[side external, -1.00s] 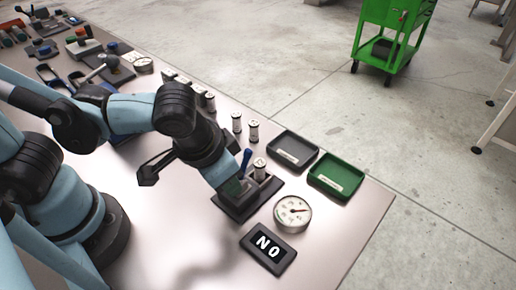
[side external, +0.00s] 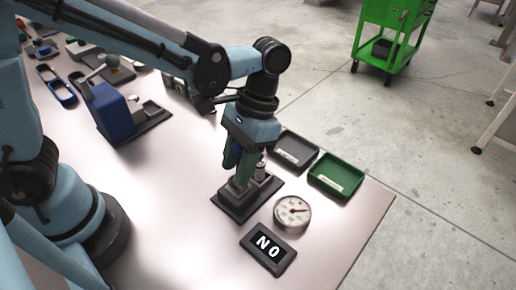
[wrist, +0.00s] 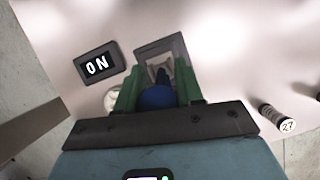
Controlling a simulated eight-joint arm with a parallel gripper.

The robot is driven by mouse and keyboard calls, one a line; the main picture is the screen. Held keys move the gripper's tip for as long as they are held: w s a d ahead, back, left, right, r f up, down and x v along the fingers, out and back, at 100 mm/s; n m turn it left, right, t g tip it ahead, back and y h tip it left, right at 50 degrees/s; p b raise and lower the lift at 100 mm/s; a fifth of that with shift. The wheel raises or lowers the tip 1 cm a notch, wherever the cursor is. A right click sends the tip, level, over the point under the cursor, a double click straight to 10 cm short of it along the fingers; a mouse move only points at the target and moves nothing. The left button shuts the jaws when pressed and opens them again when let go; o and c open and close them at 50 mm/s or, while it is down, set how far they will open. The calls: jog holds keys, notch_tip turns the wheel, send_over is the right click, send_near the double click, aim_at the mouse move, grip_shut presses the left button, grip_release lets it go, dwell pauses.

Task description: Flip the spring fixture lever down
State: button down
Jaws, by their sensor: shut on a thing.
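The fixture's base (wrist: 176,45) shows beyond the handle. The side view hides the lever behind the fingers, so its exact tilt is unclear.
A cylinder marked 27 (wrist: 277,116) stands nearby. The front left bench is clear.

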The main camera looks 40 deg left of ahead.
jog(key=shift+w, duration=0.2)
dwell(0.4)
jog(key=c, duration=0.8)
grip_release()
jog(key=v, duration=1.2)
jog(key=shift+w, duration=0.15)
jog(key=s+a+f+t, duration=0.1)
jog(key=a+t, duration=0.3)
jog(key=a, duration=0.1)
jog(key=s+a+f+n+t, duration=0.1)
jog(key=a+f+t, duration=0.1)
jog(key=a, duration=0.3)
jog(key=s+a+f+n+t, duration=0.1)
jog(key=a+f+t, duration=0.1)
jog(key=a+t, duration=0.3)
jog(key=shift+a+f+t, duration=0.1)
jog(key=shift+a+t, duration=0.05)
jog(key=shift+t, duration=0.15)
